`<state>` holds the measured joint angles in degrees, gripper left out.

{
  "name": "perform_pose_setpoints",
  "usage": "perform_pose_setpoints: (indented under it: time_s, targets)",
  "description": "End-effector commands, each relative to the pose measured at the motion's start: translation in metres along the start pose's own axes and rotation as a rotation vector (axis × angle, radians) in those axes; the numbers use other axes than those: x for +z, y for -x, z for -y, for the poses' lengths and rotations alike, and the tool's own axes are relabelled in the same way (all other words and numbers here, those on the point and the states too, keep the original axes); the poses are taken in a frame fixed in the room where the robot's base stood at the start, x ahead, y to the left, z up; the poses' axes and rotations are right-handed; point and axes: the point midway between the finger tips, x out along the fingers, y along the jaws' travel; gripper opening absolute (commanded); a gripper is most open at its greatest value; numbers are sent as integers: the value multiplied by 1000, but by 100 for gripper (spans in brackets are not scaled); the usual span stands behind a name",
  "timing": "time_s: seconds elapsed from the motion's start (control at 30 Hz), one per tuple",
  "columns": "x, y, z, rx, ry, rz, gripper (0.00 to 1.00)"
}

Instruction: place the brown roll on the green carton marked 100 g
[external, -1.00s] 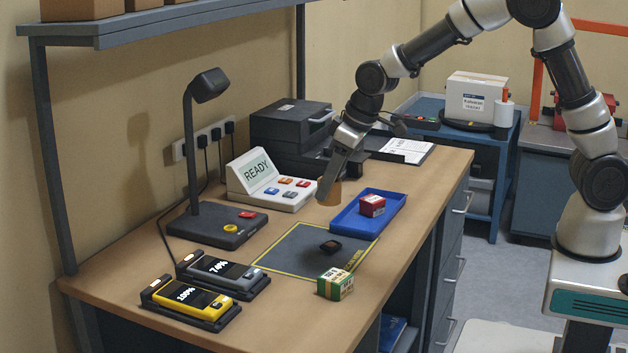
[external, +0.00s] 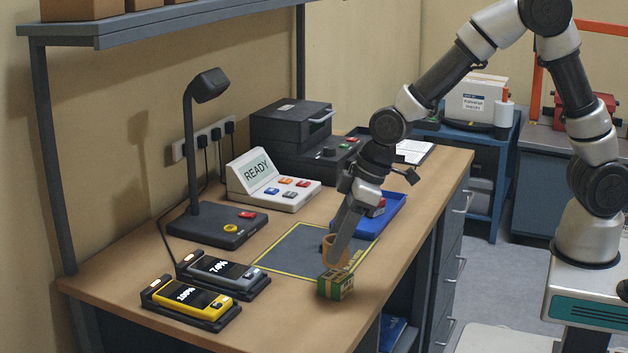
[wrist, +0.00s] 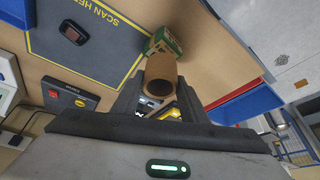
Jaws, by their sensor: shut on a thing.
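The brown roll (external: 328,245) is a short hollow tube, held between the fingers of my gripper (external: 340,255). It also shows in the wrist view (wrist: 160,68), with its open end towards the camera. The green carton (external: 335,286) stands on the table by the front corner of the dark mat. In the wrist view the carton (wrist: 163,42) is just past the roll, which covers part of it. The roll appears over or close behind the carton; I cannot tell whether they touch. The carton's weight marking is not readable.
A dark mat with a yellow border (external: 290,250) bears a small dark device (wrist: 73,33). A blue tray (external: 393,212) with a red box (external: 378,208) is behind my gripper. Two handheld devices (external: 190,300) in docks stand at left. The table's front edge is close to the carton.

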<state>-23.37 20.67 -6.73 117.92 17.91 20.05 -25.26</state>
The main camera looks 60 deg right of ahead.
Motion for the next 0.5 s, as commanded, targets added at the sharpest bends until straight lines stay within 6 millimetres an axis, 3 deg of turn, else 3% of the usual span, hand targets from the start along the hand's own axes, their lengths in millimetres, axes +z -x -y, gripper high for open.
perform_pose_setpoints:
  time_s: [0.2, 0.5]
  targets:
    - [12, -27, 0, -1, 0, 2, 17]
    - [12, -29, 0, 0, 0, 0, 17]
